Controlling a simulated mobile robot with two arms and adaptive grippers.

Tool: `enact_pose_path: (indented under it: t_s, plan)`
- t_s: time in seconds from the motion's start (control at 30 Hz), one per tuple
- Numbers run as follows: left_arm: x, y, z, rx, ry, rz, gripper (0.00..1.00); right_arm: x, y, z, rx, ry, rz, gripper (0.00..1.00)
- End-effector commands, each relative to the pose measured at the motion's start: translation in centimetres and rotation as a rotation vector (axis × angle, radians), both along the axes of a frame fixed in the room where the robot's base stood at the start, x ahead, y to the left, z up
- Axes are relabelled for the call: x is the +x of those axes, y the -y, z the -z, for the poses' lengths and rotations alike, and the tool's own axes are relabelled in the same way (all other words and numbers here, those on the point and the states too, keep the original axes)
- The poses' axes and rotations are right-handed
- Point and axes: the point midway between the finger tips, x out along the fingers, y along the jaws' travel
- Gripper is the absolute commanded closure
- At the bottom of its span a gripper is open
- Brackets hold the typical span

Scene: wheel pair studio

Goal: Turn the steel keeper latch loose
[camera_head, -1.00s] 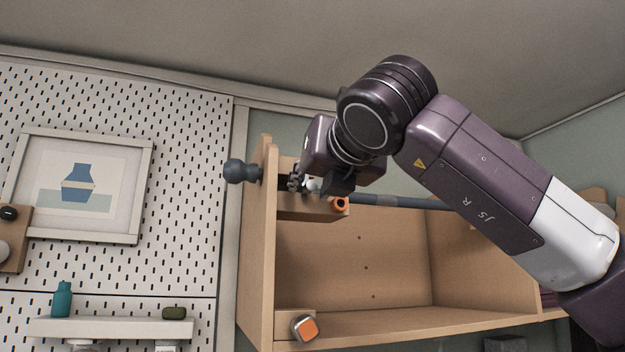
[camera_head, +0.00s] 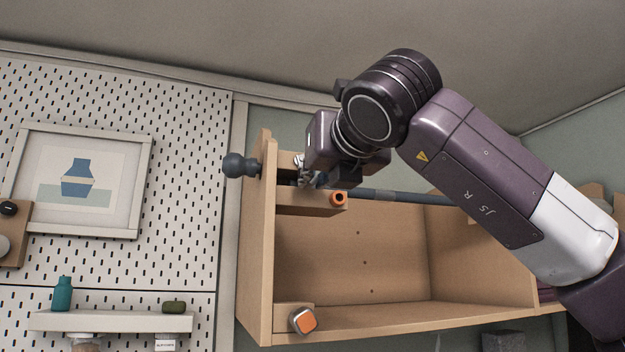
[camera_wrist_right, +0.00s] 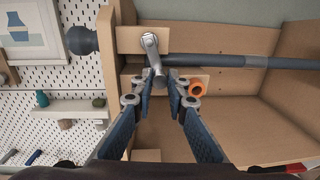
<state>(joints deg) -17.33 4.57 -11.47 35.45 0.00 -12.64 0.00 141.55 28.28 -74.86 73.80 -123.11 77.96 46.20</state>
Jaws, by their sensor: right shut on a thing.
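The steel keeper latch (camera_wrist_right: 151,52) is a silver lever on a wooden block at the left of the shelf, in front of the dark rod (camera_wrist_right: 220,61). Its round pivot is at the top and its arm points down, slightly tilted, in the right wrist view. The latch (camera_head: 298,160) is mostly hidden by my gripper in the head view. My right gripper (camera_wrist_right: 160,92) is shut on the latch's lower end, with a fingertip on each side. It also shows in the head view (camera_head: 308,181). My left gripper is not in view.
The rod ends in a dark ball knob (camera_head: 238,166) outside the wooden cabinet's left side panel (camera_head: 258,240). An orange-ringed hole (camera_head: 338,199) is just below the rod. An orange-faced block (camera_head: 303,320) sits low in the cabinet. The cabinet's interior is otherwise open.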

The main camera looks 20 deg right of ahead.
Motion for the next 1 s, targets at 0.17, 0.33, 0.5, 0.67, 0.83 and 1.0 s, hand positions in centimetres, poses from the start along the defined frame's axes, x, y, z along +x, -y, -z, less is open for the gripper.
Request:
enact_pose_path:
  t_s: [0.17, 0.33, 0.5, 0.67, 0.83, 1.0]
  plan:
    - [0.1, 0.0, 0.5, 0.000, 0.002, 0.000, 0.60, 0.1, 0.6, 0.0, -0.139, 0.004, 0.000, 1.00]
    - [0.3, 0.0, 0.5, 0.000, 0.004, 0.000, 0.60, 0.1, 1.3, -0.5, -0.299, 0.009, 0.000, 1.00]
    - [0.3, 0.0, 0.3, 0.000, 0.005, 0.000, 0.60, 0.1, 1.8, -1.0, -0.461, 0.014, 0.000, 1.00]
    - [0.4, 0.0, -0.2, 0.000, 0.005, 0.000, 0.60, 0.1, 2.3, -1.6, -0.613, 0.020, 0.000, 1.00]
    - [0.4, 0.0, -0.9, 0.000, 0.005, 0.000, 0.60, 0.1, 2.8, -2.2, -0.775, 0.025, 0.001, 1.00]
    - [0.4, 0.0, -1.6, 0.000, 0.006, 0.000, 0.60, 0.1, 3.0, -2.9, -0.931, 0.031, 0.000, 1.00]
